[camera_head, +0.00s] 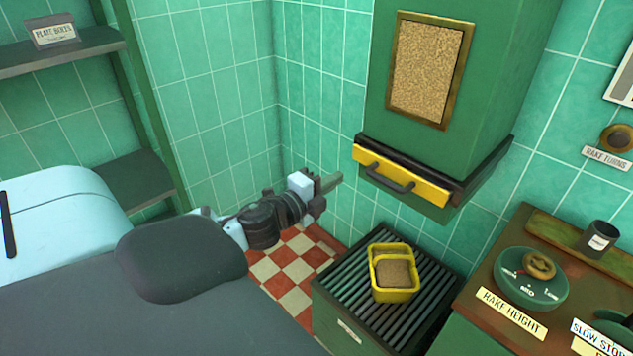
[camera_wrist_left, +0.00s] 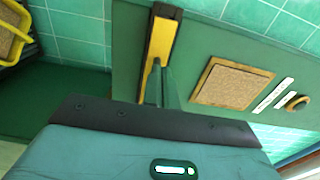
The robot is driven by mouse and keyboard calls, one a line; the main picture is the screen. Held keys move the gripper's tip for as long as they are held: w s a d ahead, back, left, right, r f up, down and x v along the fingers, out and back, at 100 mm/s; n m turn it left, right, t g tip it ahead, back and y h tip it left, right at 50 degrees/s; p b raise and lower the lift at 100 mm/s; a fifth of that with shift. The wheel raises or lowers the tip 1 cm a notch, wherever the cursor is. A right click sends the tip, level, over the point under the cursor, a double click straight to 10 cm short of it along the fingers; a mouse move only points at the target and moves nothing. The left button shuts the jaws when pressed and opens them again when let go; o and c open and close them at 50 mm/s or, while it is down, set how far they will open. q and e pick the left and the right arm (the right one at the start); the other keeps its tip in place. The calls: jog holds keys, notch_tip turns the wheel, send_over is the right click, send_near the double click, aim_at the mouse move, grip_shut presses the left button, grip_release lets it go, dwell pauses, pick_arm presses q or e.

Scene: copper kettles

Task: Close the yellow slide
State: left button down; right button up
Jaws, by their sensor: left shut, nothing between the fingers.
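The yellow slide (camera_head: 430,187) is a flat bar with a dark handle (camera_head: 383,178), set in a dark frame at the bottom of the green hopper (camera_head: 480,75). How far it stands out is hard to tell. In the left wrist view the yellow slide (camera_wrist_left: 158,44) is upright in the picture, ahead of the fingers. My left gripper (camera_head: 338,180) is shut and empty, just left of the slide's left end and apparently apart from it. Its fingertips also show in the left wrist view (camera_wrist_left: 158,68). My right gripper is not in view.
A yellow tub (camera_head: 393,293) with brown grain stands on a slatted green stand (camera_head: 345,300) below the hopper. A console with a dial (camera_head: 530,278) and a dark cup (camera_head: 598,238) is at right. Shelves (camera_head: 75,50) stand at left.

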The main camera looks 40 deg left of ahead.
pick_arm(q)
jog(key=s, duration=0.5)
jog(key=shift+r, duration=0.1)
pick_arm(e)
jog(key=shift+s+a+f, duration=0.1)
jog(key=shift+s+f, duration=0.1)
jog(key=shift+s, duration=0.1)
pick_arm(q)
jog(key=s+d+f+n+g+p, duration=0.1)
jog(key=s+d+f+n+g, duration=0.2)
jog(key=s+f+n, duration=0.5)
jog(key=s+d+f+n+g, duration=0.15)
jog(key=s+d+f, duration=0.3)
jog(key=f, duration=0.85)
jog(key=s+d+f+n+g, duration=0.2)
jog(key=s+d+f+n, duration=0.1)
jog(key=s, duration=0.4)
jog(key=s+d+f+n+g+h, duration=0.1)
jog(key=s+d+f+n+g, duration=0.1)
jog(key=s+d+f+n, duration=0.2)
jog(key=s+d+f, duration=0.2)
jog(key=s+d, duration=0.2)
jog(key=shift+d+f+g+p, duration=0.2)
jog(key=shift+d+g+p, duration=0.05)
jog(key=shift+g+p, duration=0.15)
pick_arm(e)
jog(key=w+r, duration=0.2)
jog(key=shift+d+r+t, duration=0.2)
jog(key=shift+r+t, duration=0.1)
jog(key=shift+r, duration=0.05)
